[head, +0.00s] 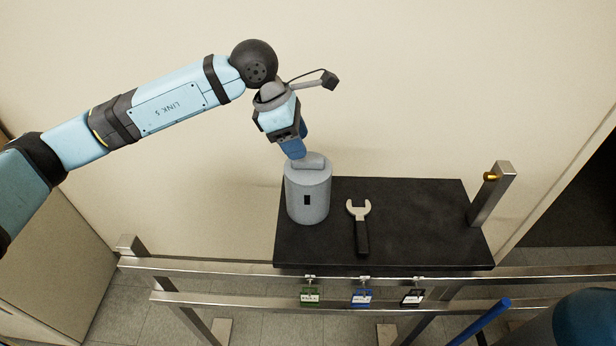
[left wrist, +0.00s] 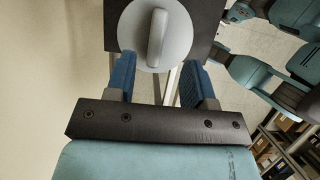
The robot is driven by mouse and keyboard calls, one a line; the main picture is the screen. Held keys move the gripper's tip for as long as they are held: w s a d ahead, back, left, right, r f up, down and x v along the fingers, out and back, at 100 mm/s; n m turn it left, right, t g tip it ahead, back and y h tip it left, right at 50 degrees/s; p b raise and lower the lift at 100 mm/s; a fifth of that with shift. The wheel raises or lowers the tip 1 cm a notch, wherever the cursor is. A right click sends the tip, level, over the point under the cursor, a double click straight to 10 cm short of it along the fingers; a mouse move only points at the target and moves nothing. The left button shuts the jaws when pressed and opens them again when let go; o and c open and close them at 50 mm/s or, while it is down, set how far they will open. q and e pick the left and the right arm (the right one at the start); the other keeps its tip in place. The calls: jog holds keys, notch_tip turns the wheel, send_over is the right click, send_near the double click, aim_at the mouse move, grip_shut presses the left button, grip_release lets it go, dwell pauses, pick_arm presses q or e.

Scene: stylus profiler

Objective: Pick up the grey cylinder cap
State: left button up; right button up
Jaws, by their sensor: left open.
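The grey cylinder (head: 308,197) stands upright at the left end of the black table top. Its cap (head: 309,162) is on top, with a raised bar-shaped handle across it. In the left wrist view the round cap (left wrist: 178,34) and its handle (left wrist: 158,40) lie ahead of the fingers. My left gripper (head: 295,150) is just above the cap, pointing down. In the left wrist view its two blue fingers (left wrist: 158,78) are apart, with nothing held between them. Whether the fingertips touch the cap cannot be told. My right gripper is not in view.
A wrench (head: 360,225) with a black handle lies right of the cylinder on the black table top (head: 420,215). A metal post (head: 490,194) stands at the table's right end. Metal rails (head: 230,282) with small hanging tags (head: 361,296) run along the front. A wall is behind.

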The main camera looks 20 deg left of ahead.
aim_at(307, 159)
pick_arm(q)
jog(key=p+x, duration=0.2)
jog(key=x, duration=0.2)
jog(key=shift+w+a+f, duration=0.1)
jog(key=shift+w+f, duration=0.15)
jog(key=shift+f, duration=0.35)
grip_shut()
jog(key=shift+r, duration=0.15)
dwell(0.7)
